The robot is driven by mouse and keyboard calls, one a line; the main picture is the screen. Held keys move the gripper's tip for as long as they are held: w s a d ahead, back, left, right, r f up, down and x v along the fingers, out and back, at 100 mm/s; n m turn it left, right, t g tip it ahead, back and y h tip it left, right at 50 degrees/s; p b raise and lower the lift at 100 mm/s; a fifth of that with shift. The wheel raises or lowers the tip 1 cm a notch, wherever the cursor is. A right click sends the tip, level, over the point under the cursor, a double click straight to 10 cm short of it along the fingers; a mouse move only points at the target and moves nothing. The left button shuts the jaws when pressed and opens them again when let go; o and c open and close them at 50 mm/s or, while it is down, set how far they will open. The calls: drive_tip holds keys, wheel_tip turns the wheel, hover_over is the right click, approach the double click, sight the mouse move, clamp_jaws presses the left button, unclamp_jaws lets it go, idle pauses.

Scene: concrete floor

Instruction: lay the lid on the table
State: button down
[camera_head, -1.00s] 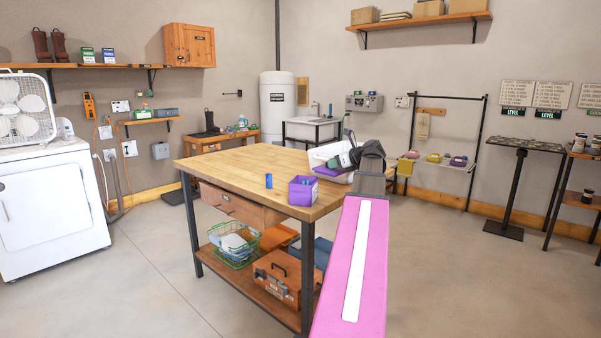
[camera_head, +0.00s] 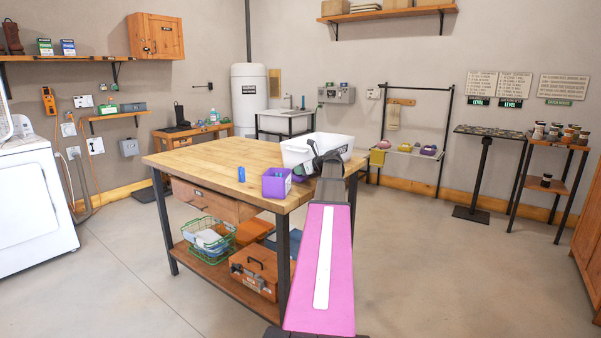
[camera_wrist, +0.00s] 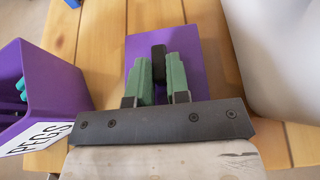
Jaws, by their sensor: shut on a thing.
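The lid (camera_wrist: 196,62) is a flat purple plate with a black knob (camera_wrist: 158,62). My gripper (camera_wrist: 159,78), with green fingers, is shut on the knob in the wrist view. The lid is over the wooden table top (camera_head: 215,158), between the purple peg box and the white tub. Whether it touches the wood I cannot tell. In the head view my arm's end hides most of the lid, and only a purple sliver shows near the tub's foot.
The purple peg box (camera_head: 275,184), labelled PEGS in the wrist view (camera_wrist: 50,100), stands close left of the lid. A white tub (camera_head: 297,152) stands close right of it in the wrist view (camera_wrist: 285,50). A small blue thing (camera_head: 241,174) stands near the table's front edge. The table's left half is clear.

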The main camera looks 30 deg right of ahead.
drive_tip(key=shift+f, duration=0.25)
drive_tip(key=shift+f, duration=0.15)
drive_tip(key=c, duration=1.1)
unclamp_jaws()
drive_tip(key=v, duration=1.2)
